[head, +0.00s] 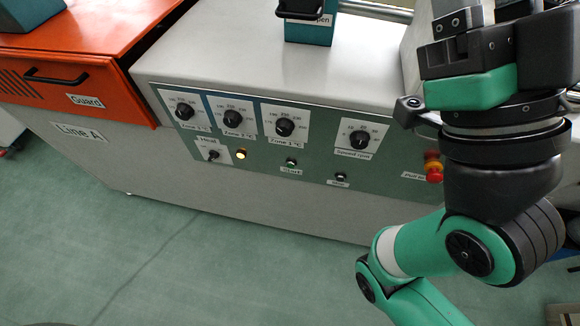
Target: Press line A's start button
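The "Line A" label (80,132) is on the machine's front at left. My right gripper (460,25) is at the upper right, well to the right of the start button and apart from it. Its fingers are hard to make out, so I cannot tell whether it is open or shut. My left gripper is not in view.
Zone dials (231,116), a speed dial (360,138), a heat switch (213,155), a lit yellow lamp (241,154) and another button (341,176) surround it. A red stop knob (434,173) is near my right arm. An orange guard (75,45) is at left. Space before the panel is clear.

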